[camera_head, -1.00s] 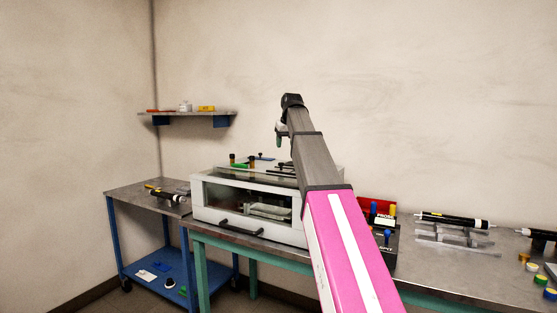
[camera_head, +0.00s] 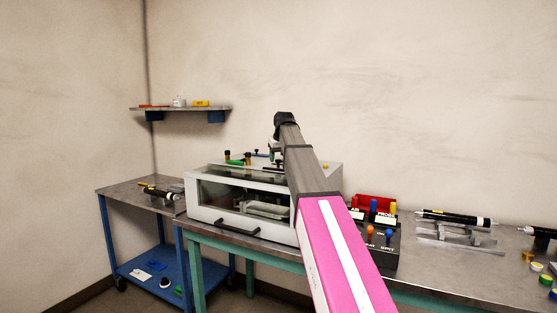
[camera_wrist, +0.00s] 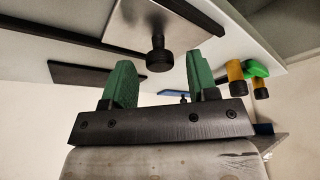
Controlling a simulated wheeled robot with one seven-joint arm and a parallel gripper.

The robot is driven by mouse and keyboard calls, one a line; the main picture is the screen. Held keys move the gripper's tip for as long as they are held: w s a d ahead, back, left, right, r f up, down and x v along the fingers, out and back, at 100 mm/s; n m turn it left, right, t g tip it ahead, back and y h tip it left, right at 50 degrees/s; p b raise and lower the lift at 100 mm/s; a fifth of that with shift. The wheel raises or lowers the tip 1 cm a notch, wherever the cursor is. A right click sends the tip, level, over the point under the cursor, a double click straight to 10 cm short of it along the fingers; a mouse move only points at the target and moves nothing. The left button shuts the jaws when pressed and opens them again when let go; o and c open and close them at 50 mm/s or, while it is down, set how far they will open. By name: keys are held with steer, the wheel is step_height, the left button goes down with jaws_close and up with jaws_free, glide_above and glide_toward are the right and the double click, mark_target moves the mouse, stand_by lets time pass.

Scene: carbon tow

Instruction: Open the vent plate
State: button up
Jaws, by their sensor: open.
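A light metal plate (camera_wrist: 165,22) with a black knob (camera_wrist: 158,58) lies on top of the white enclosure (camera_head: 215,218); it looks like the vent plate. In the wrist view the knob shows between the green fingers of my gripper (camera_wrist: 160,78), which are apart with nothing held. I cannot tell how far the knob is from the fingertips. In the head view my gripper (camera_head: 273,154) is low over the enclosure's top, partly hidden behind my arm. The plate is hard to make out there.
Amber posts (camera_wrist: 235,71) and a green part (camera_wrist: 255,68) stand on the enclosure top beside my gripper. A black strip (camera_wrist: 97,75) lies at the other side. A control box (camera_head: 385,243) with coloured levers stands right of the enclosure. A shelf (camera_head: 180,109) hangs at the back left.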

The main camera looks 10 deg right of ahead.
steer(key=shift+w+f, duration=0.1)
steer(key=shift+f, duration=0.3)
jaws_close()
steer(key=s+d, duration=0.3)
steer(key=d, duration=0.2)
steer(key=s+d, duration=0.2)
steer(key=shift+s+d, duration=0.3)
steer(key=shift+d, duration=0.05)
jaws_free()
steer(key=shift+r, duration=0.1)
steer(key=v, duration=1)
steer(key=shift+s+r, duration=0.2)
steer(key=shift+r, duration=0.1)
